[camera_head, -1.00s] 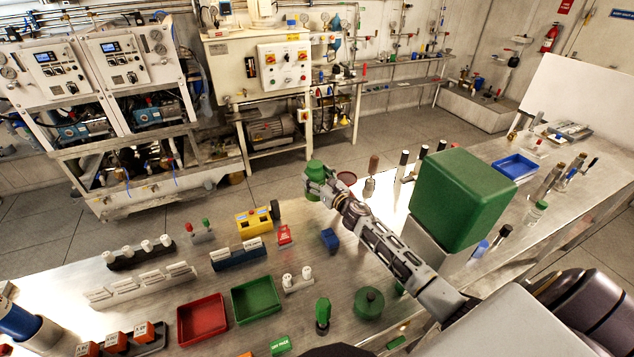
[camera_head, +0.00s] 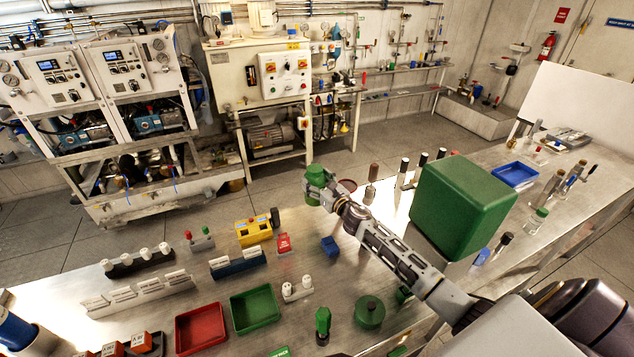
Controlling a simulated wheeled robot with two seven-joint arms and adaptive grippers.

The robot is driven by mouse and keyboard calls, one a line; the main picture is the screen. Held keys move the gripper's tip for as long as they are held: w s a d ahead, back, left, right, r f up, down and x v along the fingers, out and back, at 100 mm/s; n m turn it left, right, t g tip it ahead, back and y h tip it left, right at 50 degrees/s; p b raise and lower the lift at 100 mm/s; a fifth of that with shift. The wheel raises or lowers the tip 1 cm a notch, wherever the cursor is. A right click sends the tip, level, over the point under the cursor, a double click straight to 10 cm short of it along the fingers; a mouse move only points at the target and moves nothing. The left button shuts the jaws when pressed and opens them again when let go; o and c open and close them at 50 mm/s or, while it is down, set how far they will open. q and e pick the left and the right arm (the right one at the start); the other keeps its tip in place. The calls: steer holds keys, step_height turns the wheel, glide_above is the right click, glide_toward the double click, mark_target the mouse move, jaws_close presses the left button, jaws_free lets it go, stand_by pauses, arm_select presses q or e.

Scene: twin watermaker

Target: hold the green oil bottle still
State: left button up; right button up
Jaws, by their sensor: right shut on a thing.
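My right gripper (camera_head: 327,188) is at the end of the arm that comes in from the lower right, over the far edge of the metal bench. It is shut on a green thing with a rounded green top (camera_head: 316,172), which I take to be the green oil bottle. The bottle looks roughly upright. The gripper hides part of its body, and I cannot tell whether its base touches the bench. My left gripper is not in view.
A large green block (camera_head: 462,205) stands right of my right forearm. A red tray (camera_head: 201,328), a green tray (camera_head: 255,308) and a yellow box (camera_head: 254,231) are on the bench. A blue tray (camera_head: 514,174) is at the right. Several dark-topped cylinders stand behind the arm.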

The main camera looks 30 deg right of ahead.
steer(key=shift+r, duration=0.1)
steer(key=c, duration=0.9)
steer(key=shift+d, duration=0.1)
steer(key=shift+c, duration=0.2)
